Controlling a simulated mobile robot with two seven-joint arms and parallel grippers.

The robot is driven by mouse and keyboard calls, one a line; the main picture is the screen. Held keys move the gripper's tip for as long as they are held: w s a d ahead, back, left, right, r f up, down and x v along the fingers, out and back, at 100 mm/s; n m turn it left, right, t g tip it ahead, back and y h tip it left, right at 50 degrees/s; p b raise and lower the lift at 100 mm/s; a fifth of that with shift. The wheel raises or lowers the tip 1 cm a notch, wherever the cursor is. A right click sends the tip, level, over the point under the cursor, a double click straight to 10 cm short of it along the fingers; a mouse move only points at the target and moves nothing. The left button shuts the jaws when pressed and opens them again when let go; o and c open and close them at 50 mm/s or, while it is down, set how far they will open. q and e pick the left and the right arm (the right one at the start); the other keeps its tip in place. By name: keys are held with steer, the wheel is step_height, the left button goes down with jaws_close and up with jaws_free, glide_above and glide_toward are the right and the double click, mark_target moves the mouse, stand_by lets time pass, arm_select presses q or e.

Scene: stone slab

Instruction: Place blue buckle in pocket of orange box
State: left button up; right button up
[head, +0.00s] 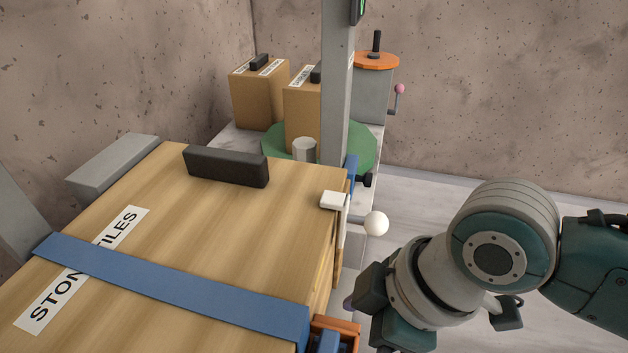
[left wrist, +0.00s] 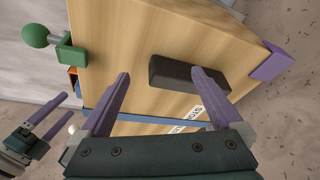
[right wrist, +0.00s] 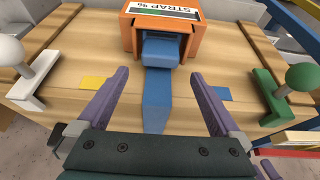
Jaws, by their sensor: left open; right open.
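The orange box (right wrist: 165,32), labelled "STRAP 96", sits on the wooden crate's side; its edge shows low in the head view (head: 340,324). A blue buckle (right wrist: 162,50) is at the box's opening, with a blue tongue or strap (right wrist: 157,100) running from it. I cannot tell how deep the buckle sits. My right gripper (right wrist: 160,74) is open and empty, its purple fingers on either side of the blue tongue, apart from it. My left gripper (left wrist: 160,74) is open above the crate top, near the dark handle bar (left wrist: 180,76). My left gripper is not visible in the head view.
The wooden crate (head: 240,245) carries a blue strap (head: 180,285) across its top. A white clamp (right wrist: 32,70) and a green clamp (right wrist: 285,85), each with a ball knob, flank the orange box. A grey post (head: 336,100) and cardboard boxes (head: 258,95) stand behind.

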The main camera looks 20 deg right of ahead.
steer(key=s+d+r+m+t+h+p, duration=0.1)
steer(key=s+d+r+m+h, duration=0.2)
steer(key=s+d+r+m, duration=0.4)
steer(key=s+r+m, duration=0.2)
steer(key=s+r, duration=0.1)
steer(key=shift+s+r+h, duration=0.25)
steer(key=shift+s+h, duration=0.05)
steer(key=shift+s, duration=0.1)
steer(key=shift+d, duration=0.1)
